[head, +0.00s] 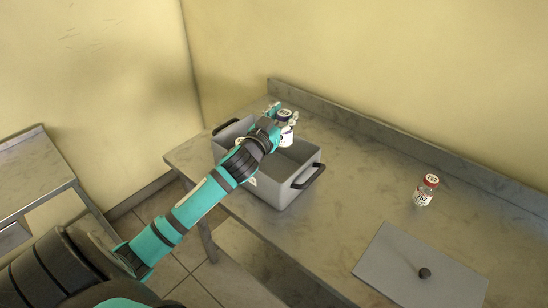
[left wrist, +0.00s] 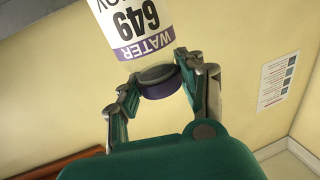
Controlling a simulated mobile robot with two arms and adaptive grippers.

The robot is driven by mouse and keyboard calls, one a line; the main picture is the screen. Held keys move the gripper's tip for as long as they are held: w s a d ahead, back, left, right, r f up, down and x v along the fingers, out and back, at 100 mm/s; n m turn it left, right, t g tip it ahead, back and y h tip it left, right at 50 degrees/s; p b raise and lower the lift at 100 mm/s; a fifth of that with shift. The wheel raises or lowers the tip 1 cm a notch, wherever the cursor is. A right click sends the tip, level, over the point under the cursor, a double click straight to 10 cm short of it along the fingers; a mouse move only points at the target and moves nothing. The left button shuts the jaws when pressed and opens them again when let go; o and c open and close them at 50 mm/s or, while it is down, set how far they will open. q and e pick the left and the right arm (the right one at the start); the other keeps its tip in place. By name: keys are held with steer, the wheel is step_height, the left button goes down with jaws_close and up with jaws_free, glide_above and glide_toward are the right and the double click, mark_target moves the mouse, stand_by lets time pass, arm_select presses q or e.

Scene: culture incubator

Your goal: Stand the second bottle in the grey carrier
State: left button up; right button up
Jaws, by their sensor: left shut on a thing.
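My left gripper (head: 279,118) is shut on a bottle (head: 286,138) with a dark purple cap. In the left wrist view the fingers (left wrist: 160,85) are around the cap, and the bottle (left wrist: 135,25) has a white and purple label reading WATER 649. The head view shows this bottle at the back part of the grey carrier (head: 282,193); I cannot tell whether its base touches anything. The carrier is an open box with dark handles. My forearm and hand hide part of its inside. My right gripper is not in view.
A red-capped bottle (head: 426,191) stands on the table at the right. A flat grey lid (head: 391,267) with a dark knob lies near the front right. A raised ledge (head: 373,127) runs along the table's back. Bare table lies between the carrier and the red-capped bottle.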

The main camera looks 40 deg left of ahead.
mark_target(282, 146)
arm_select(q)
steer(key=f, duration=0.3)
steer(key=shift+s+f, duration=0.15)
steer(key=shift+s, duration=0.15)
steer(key=shift+s+d+f, duration=0.1)
steer(key=shift+s+f, duration=0.05)
steer(key=shift+f, duration=0.45)
steer(key=shift+s+f, duration=0.15)
steer(key=shift+f, duration=0.45)
steer(key=f, duration=0.2)
steer(key=shift+w+f, duration=0.2)
steer(key=shift+f, duration=0.4)
steer(key=shift+s, duration=0.1)
steer(key=shift+f, duration=0.3)
steer(key=shift+f+b, duration=0.3)
steer(key=shift+b, duration=0.2)
steer(key=o, duration=1.2)
steer(key=shift+o, duration=0.2)
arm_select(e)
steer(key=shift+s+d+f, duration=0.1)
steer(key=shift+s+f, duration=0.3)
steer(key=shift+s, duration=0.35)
